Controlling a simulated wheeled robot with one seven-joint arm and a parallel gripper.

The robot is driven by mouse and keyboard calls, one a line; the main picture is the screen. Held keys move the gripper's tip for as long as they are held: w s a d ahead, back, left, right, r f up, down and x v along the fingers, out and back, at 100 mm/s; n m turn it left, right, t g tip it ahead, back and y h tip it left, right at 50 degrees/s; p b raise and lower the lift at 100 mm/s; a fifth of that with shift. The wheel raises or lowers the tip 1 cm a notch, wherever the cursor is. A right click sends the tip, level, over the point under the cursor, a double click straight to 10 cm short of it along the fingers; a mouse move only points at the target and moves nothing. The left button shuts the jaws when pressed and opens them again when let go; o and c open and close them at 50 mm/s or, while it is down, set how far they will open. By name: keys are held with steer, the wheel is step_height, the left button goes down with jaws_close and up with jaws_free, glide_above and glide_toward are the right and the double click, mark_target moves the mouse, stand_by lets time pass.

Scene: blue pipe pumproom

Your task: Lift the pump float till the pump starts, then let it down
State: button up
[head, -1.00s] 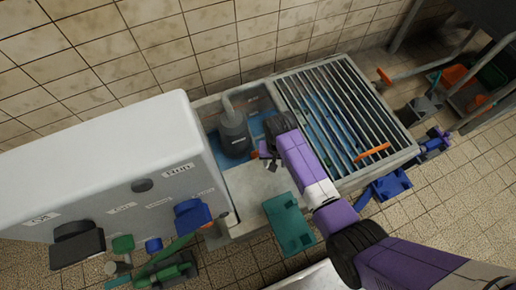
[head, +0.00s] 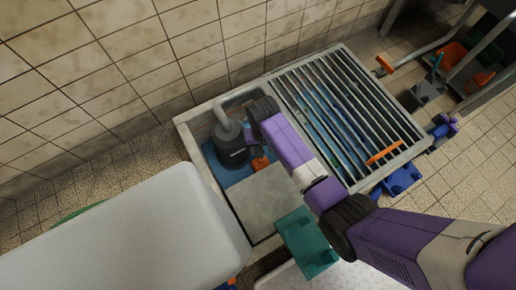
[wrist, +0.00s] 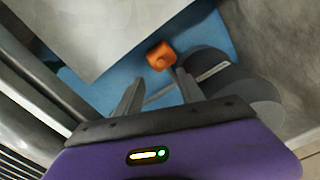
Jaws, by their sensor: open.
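The dark grey pump (head: 231,150) stands upright in the open corner of the sump, with a grey pipe rising from its top. It also shows in the wrist view (wrist: 240,95), at the right. The orange float (head: 260,163) is beside the pump, low over the blue floor of the sump. In the wrist view the float (wrist: 161,56) is just ahead of the fingertips. My gripper (wrist: 155,88) is open and empty, pointing down into the pit with the float beyond the gap between its fingers. In the head view my arm partly hides the gripper.
A flat grey cover plate (head: 268,198) closes the near part of the pit. A barred grating (head: 335,110) with an orange handle (head: 384,152) lies to the right. A white cabinet (head: 130,235) stands at lower left. A teal block (head: 305,242) is by the near edge.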

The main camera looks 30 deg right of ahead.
steer(key=b, duration=0.5)
glide_above(261, 160)
step_height(261, 160, down, 6)
steer(key=shift+r, duration=0.1)
steer(key=shift+a+f+b, duration=0.1)
steer(key=shift+f+b, duration=2.15)
steer(key=shift+f, duration=1.55)
jaws_close()
